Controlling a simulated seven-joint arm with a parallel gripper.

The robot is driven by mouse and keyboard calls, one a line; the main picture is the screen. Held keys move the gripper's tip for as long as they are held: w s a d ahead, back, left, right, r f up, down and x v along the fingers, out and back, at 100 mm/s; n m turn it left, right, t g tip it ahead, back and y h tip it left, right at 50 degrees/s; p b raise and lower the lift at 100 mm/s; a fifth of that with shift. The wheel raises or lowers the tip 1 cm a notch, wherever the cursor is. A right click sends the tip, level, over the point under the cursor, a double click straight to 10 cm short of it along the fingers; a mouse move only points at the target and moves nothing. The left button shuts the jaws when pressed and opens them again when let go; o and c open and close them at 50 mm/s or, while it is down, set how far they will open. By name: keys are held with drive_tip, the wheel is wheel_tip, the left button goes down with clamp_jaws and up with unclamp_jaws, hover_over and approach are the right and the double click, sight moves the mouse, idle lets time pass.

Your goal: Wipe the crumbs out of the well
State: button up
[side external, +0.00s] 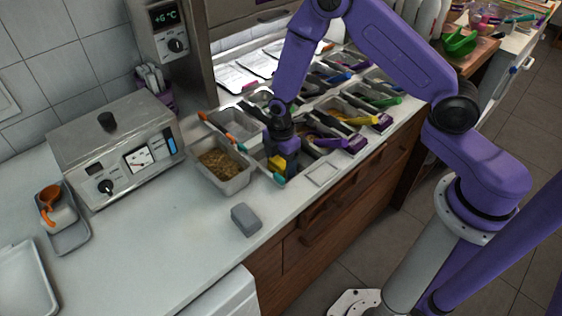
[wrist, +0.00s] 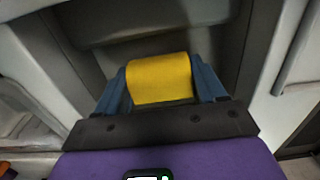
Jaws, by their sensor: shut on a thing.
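My gripper (side external: 281,165) is shut on a yellow sponge-like block (side external: 277,163) and reaches down into a grey well in the counter's row of containers. In the wrist view the yellow block (wrist: 160,78) sits between the two blue fingers of my gripper (wrist: 162,82). The grey walls of the well (wrist: 120,28) rise around the block. I cannot tell whether the block touches the well's floor. No crumbs can be made out in the well; the block and gripper hide part of it.
A metal bin of brown crumbly topping (side external: 222,168) stands just left of the well. Several topping bins with coloured-handled tools lie behind and to the right. A grey block (side external: 246,219) and a white square dish (side external: 322,173) rest near the front edge.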

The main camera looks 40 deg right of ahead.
drive_tip(key=shift+f, duration=0.6)
drive_tip(key=shift+w, duration=0.1)
drive_tip(key=shift+w+a+r, duration=0.1)
drive_tip(key=shift+w+a, duration=0.1)
drive_tip(key=shift+w, duration=0.3)
drive_tip(key=shift+w+a, duration=0.2)
drive_tip(key=shift+w, duration=0.3)
drive_tip(key=shift+s, duration=2.2)
drive_tip(key=shift+w, duration=2.1)
